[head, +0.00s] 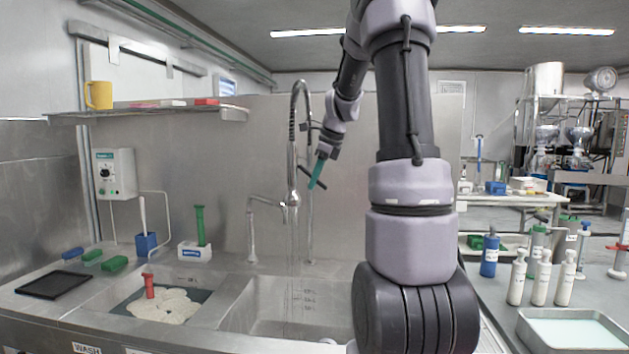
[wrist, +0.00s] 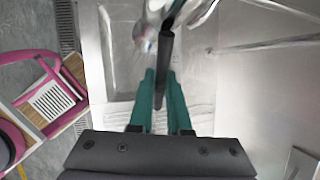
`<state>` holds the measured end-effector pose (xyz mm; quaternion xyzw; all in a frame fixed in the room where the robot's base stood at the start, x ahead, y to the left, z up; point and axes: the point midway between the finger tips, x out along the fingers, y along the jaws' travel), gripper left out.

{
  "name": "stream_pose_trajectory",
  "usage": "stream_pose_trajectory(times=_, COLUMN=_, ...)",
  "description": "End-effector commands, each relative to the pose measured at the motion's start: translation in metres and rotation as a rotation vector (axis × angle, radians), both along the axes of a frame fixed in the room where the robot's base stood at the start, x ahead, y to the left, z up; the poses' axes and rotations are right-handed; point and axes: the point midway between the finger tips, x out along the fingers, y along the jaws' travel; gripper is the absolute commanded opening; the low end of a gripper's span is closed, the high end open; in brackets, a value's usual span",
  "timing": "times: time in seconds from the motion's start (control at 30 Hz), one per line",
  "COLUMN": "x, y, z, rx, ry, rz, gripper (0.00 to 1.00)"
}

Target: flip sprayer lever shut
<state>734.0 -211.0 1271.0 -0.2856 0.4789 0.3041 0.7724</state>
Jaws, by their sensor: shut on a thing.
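The sprayer (head: 292,170) is a tall metal spring-hose faucet standing behind the sink. Its black lever (wrist: 166,50) runs between my two teal fingers in the wrist view. My gripper (wrist: 160,88) is shut on this lever. In the head view my gripper (head: 317,174) is just right of the sprayer head, angled down towards it. Faint pale streaks, like running water, drop from the sprayer head into the sink basin (head: 262,318). The lever's exact angle is hard to tell, since my fingers cover part of it.
A shelf (head: 150,114) with a yellow mug hangs at the left. White bottles (head: 541,278) and a basin of pale liquid (head: 570,330) stand at the right.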

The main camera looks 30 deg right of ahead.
Motion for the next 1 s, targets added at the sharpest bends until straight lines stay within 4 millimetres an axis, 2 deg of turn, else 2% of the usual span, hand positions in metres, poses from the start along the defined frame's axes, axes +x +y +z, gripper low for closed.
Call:
stream_pose_trajectory(times=0.53, x=0.000, y=-0.001, z=0.004, rx=-0.048, ry=0.028, rz=0.002, gripper=0.00)
stream_pose_trajectory(times=1.0, x=-0.005, y=-0.008, z=0.023, rx=-0.334, ry=0.220, rz=0.002, gripper=0.00)
